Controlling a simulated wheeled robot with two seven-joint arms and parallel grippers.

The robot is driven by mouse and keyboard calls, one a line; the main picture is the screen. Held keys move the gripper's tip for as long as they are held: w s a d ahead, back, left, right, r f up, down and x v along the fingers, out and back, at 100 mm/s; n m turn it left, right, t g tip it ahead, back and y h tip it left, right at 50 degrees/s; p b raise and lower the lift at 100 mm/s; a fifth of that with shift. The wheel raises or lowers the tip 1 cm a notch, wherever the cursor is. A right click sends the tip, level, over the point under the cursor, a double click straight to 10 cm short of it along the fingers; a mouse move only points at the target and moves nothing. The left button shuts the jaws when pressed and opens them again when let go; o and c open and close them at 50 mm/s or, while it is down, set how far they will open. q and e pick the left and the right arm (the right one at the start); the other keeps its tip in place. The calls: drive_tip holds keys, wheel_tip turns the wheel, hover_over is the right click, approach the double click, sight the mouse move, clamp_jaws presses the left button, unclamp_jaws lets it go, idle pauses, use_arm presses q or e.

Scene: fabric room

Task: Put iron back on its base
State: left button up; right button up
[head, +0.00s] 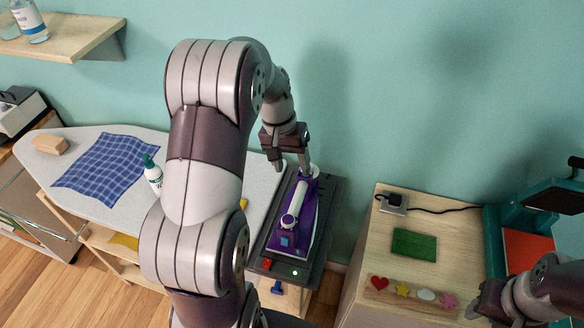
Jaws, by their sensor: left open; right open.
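The purple and white iron (303,219) lies on the dark base (328,205) at the right end of the ironing board. Its handle runs along its length, and a small green light shows at the base's near edge. I cannot tell whether it is fully seated. My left gripper (291,165) is open, pointing down at the far end of the iron, with one finger close to the iron's far tip. Whether they touch is unclear. My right gripper (478,308) is open at the bottom right, away from the iron and partly cut off by the frame.
The ironing board (52,170) holds a blue checked cloth (105,168), a spray bottle (152,176) and a wooden block (49,144). A wooden cabinet (392,262) stands right of the base across a gap, with a green pad (414,244) on top. A teal press (497,228) stands far right.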

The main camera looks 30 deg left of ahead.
use_arm(q)
drive_tip(key=s+d+m+y, duration=0.2)
drive_tip(key=s+d, duration=0.8)
drive_tip(key=s, duration=0.2)
drive_tip(key=shift+s+f+m+t, duration=0.2)
drive_tip(key=shift+s+m+t, duration=0.15)
drive_tip(key=shift+m+t, duration=0.05)
drive_tip(key=shift+s+d, duration=0.15)
drive_tip(key=shift+d, duration=0.05)
